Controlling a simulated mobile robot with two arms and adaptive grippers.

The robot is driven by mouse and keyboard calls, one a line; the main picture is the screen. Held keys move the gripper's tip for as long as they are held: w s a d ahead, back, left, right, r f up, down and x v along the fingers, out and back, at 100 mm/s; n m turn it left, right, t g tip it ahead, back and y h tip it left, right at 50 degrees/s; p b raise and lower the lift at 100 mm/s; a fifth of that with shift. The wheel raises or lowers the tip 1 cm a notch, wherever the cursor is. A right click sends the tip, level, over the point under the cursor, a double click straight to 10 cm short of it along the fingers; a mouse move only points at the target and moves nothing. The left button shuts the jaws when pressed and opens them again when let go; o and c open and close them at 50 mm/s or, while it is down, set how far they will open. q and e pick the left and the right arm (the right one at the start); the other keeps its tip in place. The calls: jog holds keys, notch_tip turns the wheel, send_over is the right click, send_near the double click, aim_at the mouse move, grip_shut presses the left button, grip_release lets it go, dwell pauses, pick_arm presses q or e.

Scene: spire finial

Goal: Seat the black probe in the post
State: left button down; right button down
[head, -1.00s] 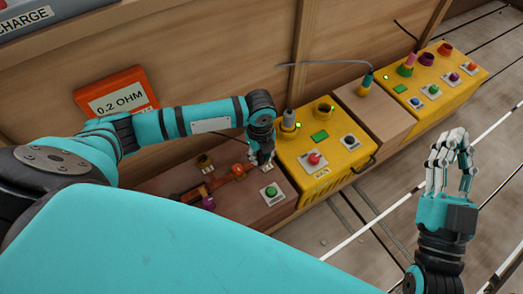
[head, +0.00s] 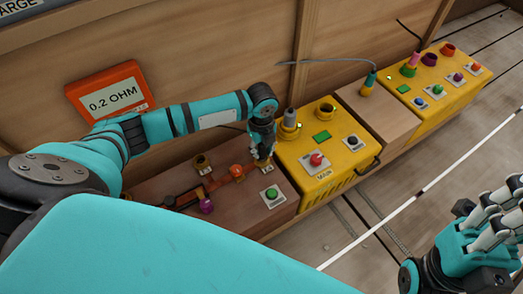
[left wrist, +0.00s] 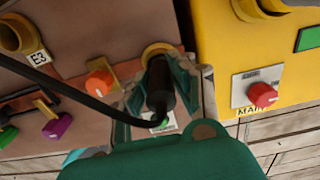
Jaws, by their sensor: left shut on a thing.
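The black probe (left wrist: 160,88) is in my left gripper (left wrist: 163,92) in the left wrist view, with a finger on each side of it and a black cable trailing left. A brass ring of a post (left wrist: 158,49) shows just beyond the probe's far end. I cannot tell whether the tip is inside it. In the head view, my left gripper (head: 262,156) is over the right end of the brown box and hides the probe. My right gripper (head: 490,228) is at the lower right, away from the boxes and partly cut off; its jaw state is unclear.
A yellow box (head: 333,188) with a red knob (head: 316,159) stands close on the right. A wooden wall rises behind.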

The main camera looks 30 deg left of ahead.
dwell(0.3)
pick_arm(q)
jog(key=shift+f, duration=0.2)
jog(key=c, duration=1.1)
grip_release()
jog(key=shift+r, duration=0.15)
